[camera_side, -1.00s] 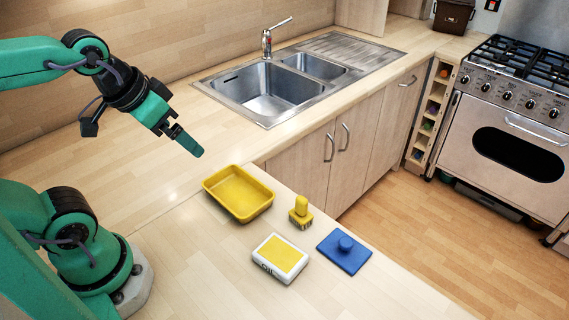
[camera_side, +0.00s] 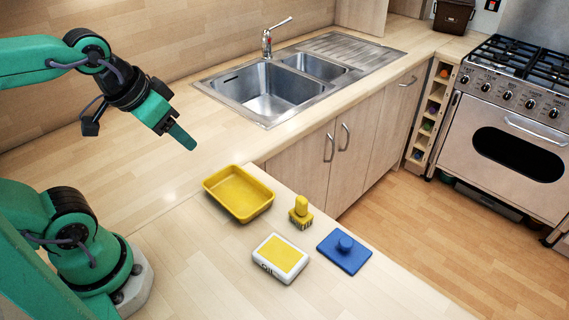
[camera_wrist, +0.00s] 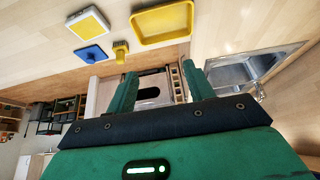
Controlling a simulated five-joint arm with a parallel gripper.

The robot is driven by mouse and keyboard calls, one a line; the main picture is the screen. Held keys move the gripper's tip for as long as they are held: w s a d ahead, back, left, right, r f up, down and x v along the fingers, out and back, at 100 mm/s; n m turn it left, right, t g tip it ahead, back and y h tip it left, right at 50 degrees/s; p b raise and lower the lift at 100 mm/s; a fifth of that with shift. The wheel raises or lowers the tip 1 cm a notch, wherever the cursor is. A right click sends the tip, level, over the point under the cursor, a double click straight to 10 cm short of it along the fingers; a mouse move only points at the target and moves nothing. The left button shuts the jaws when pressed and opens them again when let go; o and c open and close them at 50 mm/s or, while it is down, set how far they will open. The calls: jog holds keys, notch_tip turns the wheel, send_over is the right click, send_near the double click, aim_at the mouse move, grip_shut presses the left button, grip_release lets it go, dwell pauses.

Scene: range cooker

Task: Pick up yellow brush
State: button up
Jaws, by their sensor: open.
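The yellow brush (camera_side: 301,212) stands upright on the worktop, its handle up and its bristles down. It also shows in the wrist view (camera_wrist: 121,52), beyond my fingertips. My gripper (camera_side: 182,137) is open and empty in the air, up and to the left of the brush in the side view. Its two green fingers also show spread apart in the wrist view (camera_wrist: 160,85). They are well clear of the brush.
A yellow tray (camera_side: 262,209) lies left of the brush. A white box with a yellow top (camera_side: 281,258) and a blue block with a knob (camera_side: 343,252) lie close in front. A sink (camera_side: 258,88) is set in the counter behind. The worktop edge is right of the brush.

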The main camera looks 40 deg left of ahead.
jog(key=w, duration=0.1)
jog(key=g, duration=0.5)
send_over(302, 198)
jog(key=shift+m, duration=0.4)
jog(key=f, duration=1.3)
jog(key=shift+s+a+f, duration=0.15)
jog(key=shift+a, duration=0.2)
jog(key=shift+d+f+g, duration=0.2)
jog(key=shift+f+g, duration=0.1)
jog(key=shift+f, duration=0.05)
jog(key=shift+f, duration=1.3)
jog(key=shift+d+f, duration=0.15)
jog(key=shift+f, duration=2.45)
